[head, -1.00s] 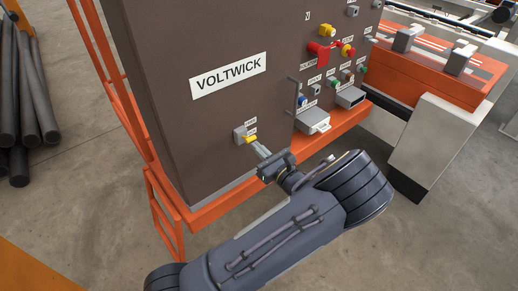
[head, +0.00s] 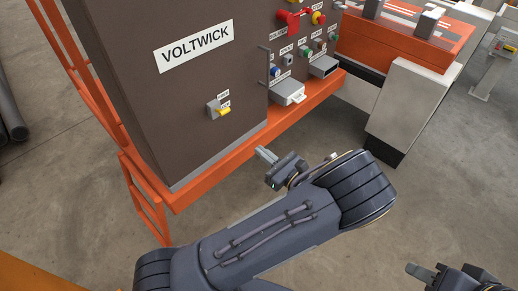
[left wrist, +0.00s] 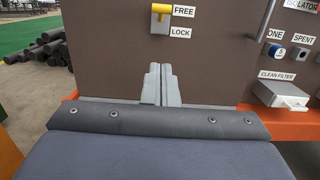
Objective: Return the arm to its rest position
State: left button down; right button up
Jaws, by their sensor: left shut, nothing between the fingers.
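My left gripper (head: 265,155) is shut and empty, held out in front of the brown VOLTWICK panel and clear of it. Its two closed grey fingers also show in the left wrist view (left wrist: 161,86), below the yellow lever (left wrist: 162,10). That lever sits on a grey plate beside the FREE and LOCK labels, level with FREE in the left wrist view. In the head view the lever (head: 224,111) is on the lower part of the panel, apart from the gripper. My right gripper (head: 425,271) is partly visible at the bottom right; its jaws are unclear.
The brown panel (head: 170,95) stands on an orange frame (head: 210,165). A grey filter box (head: 287,92) juts from it, with coloured knobs above. A pale block (head: 400,105) stands to the right. Dark pipes (head: 10,115) lie at the left. The floor between is clear.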

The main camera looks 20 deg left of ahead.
dwell(0.4)
